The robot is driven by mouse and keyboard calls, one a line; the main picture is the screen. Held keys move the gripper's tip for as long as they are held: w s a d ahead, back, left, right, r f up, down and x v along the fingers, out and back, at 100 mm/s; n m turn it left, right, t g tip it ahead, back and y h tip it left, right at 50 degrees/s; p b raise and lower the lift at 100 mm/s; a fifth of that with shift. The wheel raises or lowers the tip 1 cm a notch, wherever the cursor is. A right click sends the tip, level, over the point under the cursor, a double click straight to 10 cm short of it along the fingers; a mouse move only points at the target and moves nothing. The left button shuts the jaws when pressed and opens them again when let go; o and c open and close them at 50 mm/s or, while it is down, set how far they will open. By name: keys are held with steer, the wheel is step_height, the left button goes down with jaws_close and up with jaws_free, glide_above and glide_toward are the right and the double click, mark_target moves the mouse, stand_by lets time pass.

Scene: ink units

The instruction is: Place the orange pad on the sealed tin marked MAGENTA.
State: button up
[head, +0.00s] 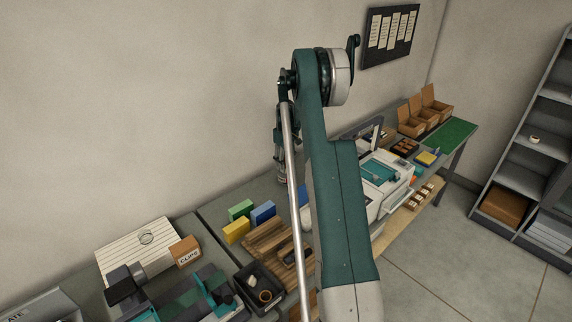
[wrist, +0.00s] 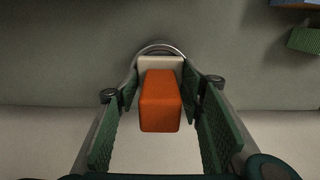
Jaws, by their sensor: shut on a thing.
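My gripper (wrist: 161,78) is shut on the orange pad (wrist: 160,103), a block with a cream part (wrist: 161,63) at its far end, seen between the green-faced fingers in the wrist view. Just beyond the cream part a round metallic rim (wrist: 160,46) shows, mostly hidden by the pad. It could be a tin's edge, but no marking is readable, and I cannot tell whether the pad touches it. In the head view my gripper (head: 281,170) is small, low over the back of the bench near the wall, and the pad cannot be made out there. No MAGENTA label is legible.
Green (head: 241,210), blue (head: 263,213) and yellow (head: 236,230) blocks stand left of my arm beside a wooden board (head: 262,240). A black bin (head: 258,286) and a CLIPS box (head: 185,250) are nearer. A white machine (head: 395,185) stands right of my arm.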

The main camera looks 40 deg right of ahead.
mark_target(286, 152)
steer(key=o, duration=0.9)
steer(key=shift+f, duration=0.1)
step_height(286, 152, up, 12)
steer(key=shift+r, duration=0.15)
stand_by(0.7)
